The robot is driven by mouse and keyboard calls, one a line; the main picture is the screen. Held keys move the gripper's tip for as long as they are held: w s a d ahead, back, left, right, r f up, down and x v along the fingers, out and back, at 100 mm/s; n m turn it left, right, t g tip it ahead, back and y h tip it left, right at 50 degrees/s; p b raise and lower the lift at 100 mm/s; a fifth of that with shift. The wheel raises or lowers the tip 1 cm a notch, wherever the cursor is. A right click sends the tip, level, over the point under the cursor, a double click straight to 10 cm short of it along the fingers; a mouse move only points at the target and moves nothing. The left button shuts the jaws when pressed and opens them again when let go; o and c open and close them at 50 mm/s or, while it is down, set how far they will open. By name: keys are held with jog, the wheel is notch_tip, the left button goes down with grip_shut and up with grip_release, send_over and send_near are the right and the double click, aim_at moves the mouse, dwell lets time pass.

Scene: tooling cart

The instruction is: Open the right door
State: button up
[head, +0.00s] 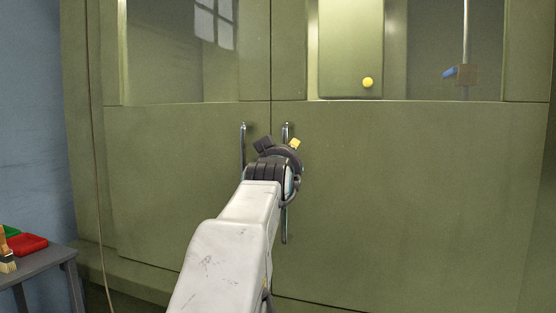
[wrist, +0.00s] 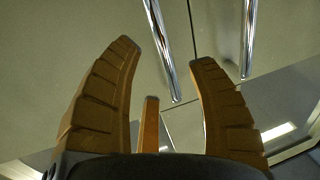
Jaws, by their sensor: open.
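The right door (head: 410,190) is a green cabinet door with a window, and it looks shut against the left door (head: 170,180) at a vertical seam. Its upright metal handle (head: 284,228) is partly hidden behind my gripper (head: 279,144) in the head view. The left door's handle (head: 243,150) stands just left of it. In the wrist view my gripper (wrist: 167,56) is open, with brown fingers spread and nothing held. One handle (wrist: 160,48) shows in the gap between the fingertips, and the other handle (wrist: 250,38) is beyond the right finger. I cannot tell whether the fingers touch a handle.
Behind the right window are a panel with a yellow knob (head: 368,82) and a blue-and-brown item (head: 461,74) near a rod. At lower left a grey table (head: 45,262) holds a red tray (head: 27,244) and a brush (head: 7,262).

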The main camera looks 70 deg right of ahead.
jog(key=shift+x, duration=2.55)
grip_shut()
